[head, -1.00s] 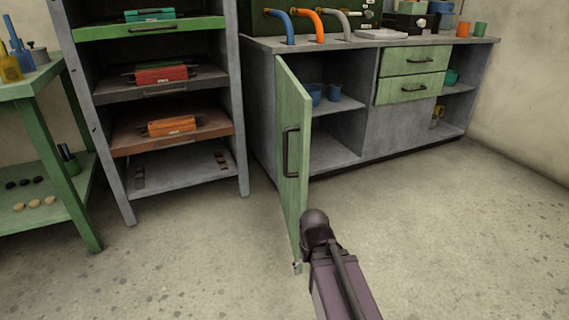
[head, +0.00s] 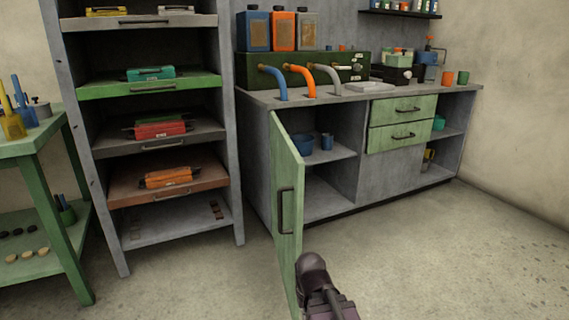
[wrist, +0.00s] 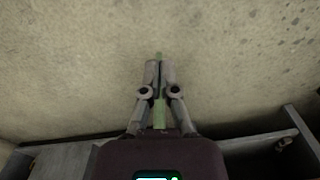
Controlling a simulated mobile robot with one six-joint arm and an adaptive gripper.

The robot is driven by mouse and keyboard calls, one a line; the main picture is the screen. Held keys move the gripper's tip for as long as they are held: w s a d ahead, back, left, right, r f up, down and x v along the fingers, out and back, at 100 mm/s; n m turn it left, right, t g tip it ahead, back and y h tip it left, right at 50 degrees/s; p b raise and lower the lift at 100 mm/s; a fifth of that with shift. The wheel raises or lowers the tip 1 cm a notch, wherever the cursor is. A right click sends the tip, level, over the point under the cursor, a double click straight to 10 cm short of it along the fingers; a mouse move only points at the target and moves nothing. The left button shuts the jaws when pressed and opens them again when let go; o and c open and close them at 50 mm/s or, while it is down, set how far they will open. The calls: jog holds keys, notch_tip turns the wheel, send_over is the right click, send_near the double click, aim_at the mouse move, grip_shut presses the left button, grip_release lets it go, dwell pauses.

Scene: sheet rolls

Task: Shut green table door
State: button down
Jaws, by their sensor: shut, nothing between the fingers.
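The green table door (head: 288,190) hangs wide open on the left side of the grey cabinet table (head: 340,205), swung out toward me. Its dark bar handle (head: 284,211) is on the face turned left. My arm shows beside the door's lower front part in the head view, but the fingers are hidden there. In the wrist view my gripper (wrist: 158,68) is shut, with its two fingers close together. A thin green strip, the door's edge (wrist: 160,115), shows behind and between the fingers; I cannot tell whether they touch it.
Blue cups (head: 305,143) stand on the shelf inside the open cabinet. Two green drawers (head: 401,123) to the right are shut. A grey rack (head: 165,232) with coloured trays stands at the left, near a green side table (head: 45,190). The floor (head: 440,260) at the right is clear.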

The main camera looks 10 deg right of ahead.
jog(key=w+r+n+h+p, duration=0.1)
jog(key=w+r+n+p, duration=0.15)
jog(key=r+p, duration=1.5)
jog(key=w+a+r+n+h+p, duration=0.4)
jog(key=w+a+r+n+p, duration=0.2)
jog(key=w+r, duration=0.4)
jog(key=w+a+r+n+h+p, duration=0.4)
jog(key=w+a+r+n+p, duration=0.3)
jog(key=r, duration=0.6)
jog(key=w+n+p, duration=0.2)
jog(key=w+p, duration=0.1)
jog(key=shift+w+f+n, duration=0.1)
jog(key=shift+n, duration=0.15)
